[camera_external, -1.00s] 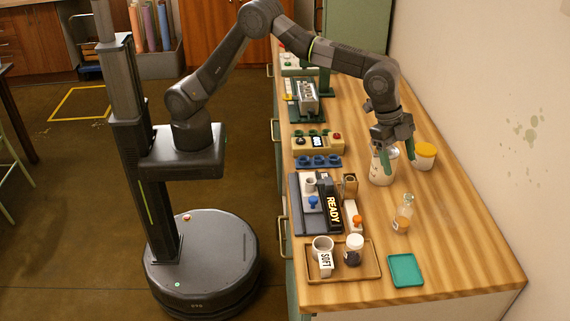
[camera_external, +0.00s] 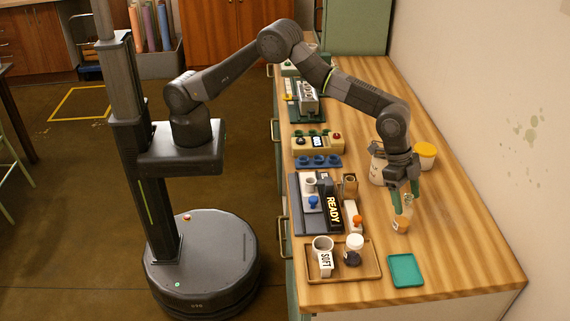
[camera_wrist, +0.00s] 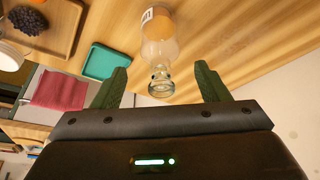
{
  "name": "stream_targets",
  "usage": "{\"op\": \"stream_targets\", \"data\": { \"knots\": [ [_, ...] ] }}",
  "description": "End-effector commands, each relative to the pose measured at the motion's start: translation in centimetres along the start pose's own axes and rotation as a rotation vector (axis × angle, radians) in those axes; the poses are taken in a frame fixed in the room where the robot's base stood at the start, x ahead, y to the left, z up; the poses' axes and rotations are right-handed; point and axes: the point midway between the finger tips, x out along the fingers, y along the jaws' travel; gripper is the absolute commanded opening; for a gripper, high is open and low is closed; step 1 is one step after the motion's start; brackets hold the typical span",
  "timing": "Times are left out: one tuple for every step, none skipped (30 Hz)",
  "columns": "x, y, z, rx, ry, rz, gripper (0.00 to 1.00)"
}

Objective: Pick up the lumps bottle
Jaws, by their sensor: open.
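A clear glass bottle (camera_external: 401,224) with amber contents and a pale label stands upright on the wooden table. Its label is too small to read. My gripper (camera_external: 405,194) is open above it, fingers pointing down around the level of its neck. In the wrist view the bottle (camera_wrist: 160,42) has its mouth between the two green fingertips (camera_wrist: 160,82), with space visible on both sides.
A teal square dish (camera_external: 405,271) lies just in front of the bottle. A cup (camera_external: 322,244) and a "SOFT" tag (camera_external: 325,264) share the tray. The "READY" sign (camera_external: 333,207) stands left. A yellow-lidded tub (camera_external: 426,156) and a white container (camera_external: 377,168) stand behind my gripper.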

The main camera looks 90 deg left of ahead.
Motion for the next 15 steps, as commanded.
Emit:
{"op": "stream_targets", "data": {
  "knots": [
    [0.7,0.0,0.2,0.000,-0.005,0.002,0.68],
    [1.1,0.0,0.2,0.000,-0.006,0.002,0.68],
    [1.7,-0.1,0.3,0.000,-0.005,0.002,0.68],
    [2.1,-0.1,0.4,0.000,-0.005,0.002,0.68],
    [2.5,-0.1,0.4,0.000,-0.004,0.002,0.68],
    [3.0,-0.1,0.4,0.000,-0.004,0.002,0.68],
    [3.3,-0.1,0.4,0.000,-0.003,0.001,0.68],
    [3.5,-0.1,0.4,0.000,-0.003,0.001,0.68],
    [3.8,-0.1,0.4,0.000,-0.002,0.001,0.68],
    [4.0,-0.1,0.4,0.000,-0.002,0.001,0.68],
    [4.1,-0.1,0.4,0.000,-0.002,0.001,0.68],
    [4.2,-0.1,0.4,0.000,-0.001,0.000,0.68],
    [4.2,-0.1,0.4,0.000,-0.001,0.000,0.68],
    [4.2,-0.1,0.4,0.000,-0.001,0.000,0.68],
    [4.2,-0.1,0.4,0.000,-0.001,0.000,0.68]
  ]
}}
